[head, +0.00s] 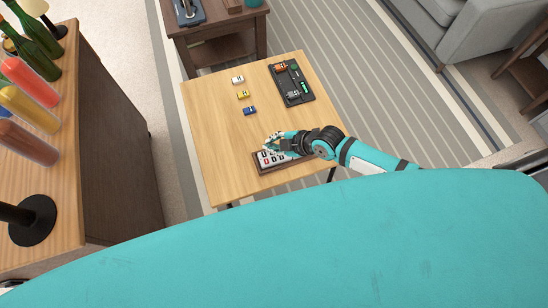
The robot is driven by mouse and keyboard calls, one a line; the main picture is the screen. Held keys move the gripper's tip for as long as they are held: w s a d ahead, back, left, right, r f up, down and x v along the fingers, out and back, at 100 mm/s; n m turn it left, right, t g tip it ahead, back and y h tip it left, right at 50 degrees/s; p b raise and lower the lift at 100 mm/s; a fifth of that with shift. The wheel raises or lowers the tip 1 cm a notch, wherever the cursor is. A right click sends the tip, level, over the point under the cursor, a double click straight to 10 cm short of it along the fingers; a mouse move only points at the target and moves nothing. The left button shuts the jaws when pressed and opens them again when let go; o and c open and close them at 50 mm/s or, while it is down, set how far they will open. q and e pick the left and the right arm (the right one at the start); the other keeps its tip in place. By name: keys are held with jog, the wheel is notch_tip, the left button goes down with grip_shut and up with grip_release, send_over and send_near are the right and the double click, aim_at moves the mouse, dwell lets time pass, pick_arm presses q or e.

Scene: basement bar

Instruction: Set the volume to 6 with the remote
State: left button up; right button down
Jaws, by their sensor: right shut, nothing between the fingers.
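My right gripper (273,144) is shut and empty. It is over a brown-framed panel (259,169) with white keys, near the front of the wooden table (217,175). The gripper hides part of the panel, and I cannot tell whether the two touch. The key markings are too small to read surely. A black device (297,100) with a green part and a red-orange part lies at the table's back right. I cannot tell which of the two is the remote, and I can read no volume number. My left gripper is out of view.
White (237,79), yellow (243,95) and blue (249,111) small blocks stand in a row on the table. A brown side table (228,48) is behind. A wooden counter (100,75) with bottles is at the left, and a grey sofa (470,45) at the upper right.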

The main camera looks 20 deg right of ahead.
aim_at(273, 161)
notch_tip(273, 161, down, 8)
jog(key=b, duration=0.7)
jog(key=shift+f, duration=0.2)
dwell(0.9)
jog(key=shift+f+b, duration=0.4)
jog(key=shift+b, duration=0.05)
jog(key=shift+f+b, duration=0.35)
dwell(0.4)
jog(key=shift+r+p, duration=0.7)
jog(key=shift+r, duration=0.05)
notch_tip(273, 161, up, 5)
jog(key=p, duration=0.4)
jog(key=shift+r+p, duration=0.1)
jog(key=shift+p, duration=0.2)
